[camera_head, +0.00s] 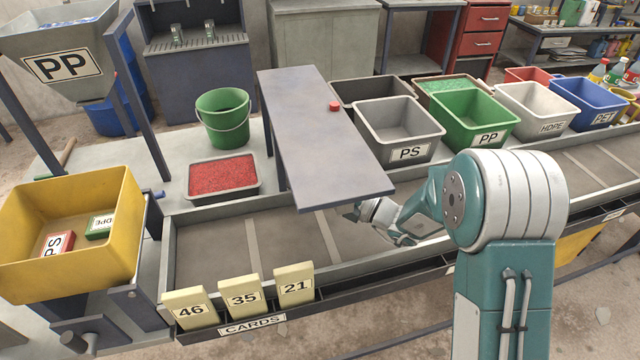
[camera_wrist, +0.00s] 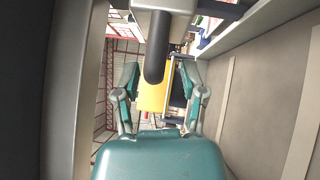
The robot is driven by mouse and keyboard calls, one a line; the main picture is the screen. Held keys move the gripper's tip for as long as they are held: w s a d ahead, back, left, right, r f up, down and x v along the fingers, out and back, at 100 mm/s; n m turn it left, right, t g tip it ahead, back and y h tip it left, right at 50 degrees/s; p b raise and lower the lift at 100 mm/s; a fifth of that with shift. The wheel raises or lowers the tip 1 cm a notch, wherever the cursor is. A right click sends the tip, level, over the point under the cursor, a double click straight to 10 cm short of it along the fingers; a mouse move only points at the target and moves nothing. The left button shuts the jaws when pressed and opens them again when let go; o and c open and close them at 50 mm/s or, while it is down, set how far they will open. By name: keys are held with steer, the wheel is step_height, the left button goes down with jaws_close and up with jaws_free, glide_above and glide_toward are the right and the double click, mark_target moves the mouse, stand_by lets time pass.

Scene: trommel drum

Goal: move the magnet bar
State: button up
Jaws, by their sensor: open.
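I cannot identify the magnet bar for certain. In the wrist view a dark bar with a rounded end (camera_wrist: 158,55) hangs from a pale block (camera_wrist: 165,5), and it may be a part of it. My gripper (camera_wrist: 158,88) is open, with a finger on each side of the dark bar's lower end. Gaps show between the fingers and the bar, so no grip is visible. In the head view my gripper (camera_head: 362,211) is low over the trough by the front right corner of a raised grey plate (camera_head: 320,140). The plate's underside and my fingertips are largely hidden there.
The plate has a red knob (camera_head: 334,106) and stands over the trough (camera_head: 240,245). A red-filled tray (camera_head: 190,190) and green bucket (camera_head: 222,135) are left. A yellow bin (camera_head: 110,235) and numbered cards (camera_head: 243,296) are nearer. Sorting bins, including PS (camera_head: 412,154), are right.

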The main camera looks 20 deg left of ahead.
steer(key=v, duration=1)
steer(key=shift+d, duration=0.2)
steer(key=shift+s+f, duration=0.1)
steer(key=shift+f, duration=0.05)
